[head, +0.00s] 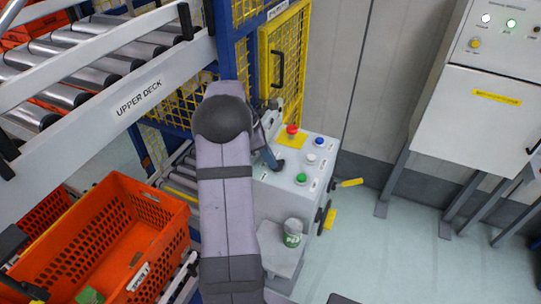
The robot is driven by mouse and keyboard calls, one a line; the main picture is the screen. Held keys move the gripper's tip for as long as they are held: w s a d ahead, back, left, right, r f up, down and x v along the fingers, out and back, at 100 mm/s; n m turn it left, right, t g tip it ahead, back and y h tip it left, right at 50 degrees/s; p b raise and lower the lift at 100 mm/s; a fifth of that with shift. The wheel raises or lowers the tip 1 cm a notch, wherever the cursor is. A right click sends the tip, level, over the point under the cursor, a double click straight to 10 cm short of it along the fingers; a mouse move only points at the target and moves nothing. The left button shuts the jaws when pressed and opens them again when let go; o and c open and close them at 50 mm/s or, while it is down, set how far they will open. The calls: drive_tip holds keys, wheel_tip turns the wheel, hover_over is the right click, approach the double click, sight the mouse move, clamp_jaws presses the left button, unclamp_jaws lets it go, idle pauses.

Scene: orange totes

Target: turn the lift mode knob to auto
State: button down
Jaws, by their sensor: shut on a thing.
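The grey control box (322,190) stands right of my arm, its sloped top carrying buttons and small labels too small to read. A dark knob (280,167) sits on the left part of this top, which I take for the lift mode knob. My gripper (272,157) reaches down from behind my arm and is shut on the knob. The fingers are small and partly hidden, and the knob's pointer and its setting cannot be made out.
Near the knob are a red button (292,130), a blue button (319,141), a white button (311,158) and a green button (301,178). A can (292,232) stands on a low shelf. An orange tote (165,210) and roller conveyor (95,38) lie left. Floor is open right.

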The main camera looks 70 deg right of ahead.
drive_tip(key=m+y+p, duration=0.1)
drive_tip(key=m+p, duration=0.1)
drive_tip(key=d+m+y+p, duration=0.1)
drive_tip(key=m+p, duration=0.1)
drive_tip(key=m, duration=0.1)
drive_tip(key=shift+w+r+g, duration=0.15)
drive_tip(key=shift+w+g, duration=0.05)
drive_tip(key=shift+g, duration=0.1)
drive_tip(key=m+y+p, duration=0.1)
drive_tip(key=m, duration=0.2)
drive_tip(key=d+m+y+p, duration=0.1)
drive_tip(key=m, duration=0.2)
idle(0.4)
drive_tip(key=c, duration=2.1)
unclamp_jaws()
drive_tip(key=shift+r, duration=0.3)
drive_tip(key=shift+r+p, duration=1.2)
drive_tip(key=shift+r, duration=3.45)
